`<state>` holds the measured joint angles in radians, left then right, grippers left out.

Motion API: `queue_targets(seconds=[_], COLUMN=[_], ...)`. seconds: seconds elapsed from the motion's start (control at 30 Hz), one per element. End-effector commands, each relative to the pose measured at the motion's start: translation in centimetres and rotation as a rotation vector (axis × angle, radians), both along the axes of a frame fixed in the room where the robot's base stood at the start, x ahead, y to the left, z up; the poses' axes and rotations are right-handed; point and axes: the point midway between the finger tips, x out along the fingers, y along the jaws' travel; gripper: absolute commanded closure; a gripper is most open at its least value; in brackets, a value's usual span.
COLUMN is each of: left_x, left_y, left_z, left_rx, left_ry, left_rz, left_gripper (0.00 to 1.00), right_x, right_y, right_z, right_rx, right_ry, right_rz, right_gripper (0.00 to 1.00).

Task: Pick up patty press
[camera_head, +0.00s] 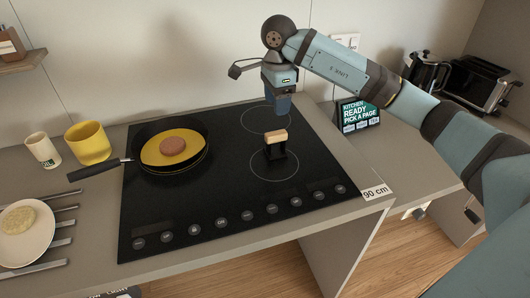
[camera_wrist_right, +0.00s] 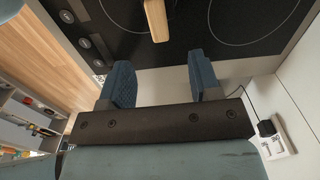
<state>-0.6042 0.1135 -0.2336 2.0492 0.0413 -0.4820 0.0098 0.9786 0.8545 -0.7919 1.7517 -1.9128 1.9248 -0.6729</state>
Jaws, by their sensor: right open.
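The patty press (camera_head: 275,146) stands on the right part of the black hob, a dark body with a pale wooden handle on top. Its wooden handle (camera_wrist_right: 156,20) also shows at the top of the right wrist view, ahead of the fingertips and roughly between their lines. My right gripper (camera_head: 280,104) points down above and slightly behind the press, apart from it. In the wrist view my right gripper (camera_wrist_right: 162,78) is open, with nothing between its two blue fingers. My left gripper is not in view.
A frying pan (camera_head: 143,134) holding a brown patty (camera_head: 172,146) sits on the left of the hob (camera_head: 215,205). A yellow mug (camera_head: 89,143), a white cup (camera_head: 43,150) and a plate (camera_head: 42,240) stand further left. A tablet sign (camera_head: 358,115), kettle (camera_head: 424,74) and toaster (camera_head: 478,84) are at right.

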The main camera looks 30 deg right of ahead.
Motion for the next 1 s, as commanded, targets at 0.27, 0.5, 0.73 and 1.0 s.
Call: queue_targets(seconds=[0.27, 0.5, 0.73, 1.0], left_x=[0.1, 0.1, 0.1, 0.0], left_y=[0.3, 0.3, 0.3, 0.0], left_z=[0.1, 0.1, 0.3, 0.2], left_rx=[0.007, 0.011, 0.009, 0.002], left_ry=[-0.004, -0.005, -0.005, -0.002], left_rz=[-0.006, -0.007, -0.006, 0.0], left_gripper=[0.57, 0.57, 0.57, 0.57], right_x=[-0.1, -0.1, -0.3, -0.2], right_y=[0.1, 0.1, 0.2, 0.2], right_z=[-5.6, -7.8, -10.8, -13.0], right_rx=[0.003, 0.006, 0.006, 0.006], right_ry=[0.005, 0.002, 0.006, 0.002], right_rz=[0.0, 0.0, 0.001, 0.0], right_gripper=[0.43, 0.43, 0.43, 0.43])
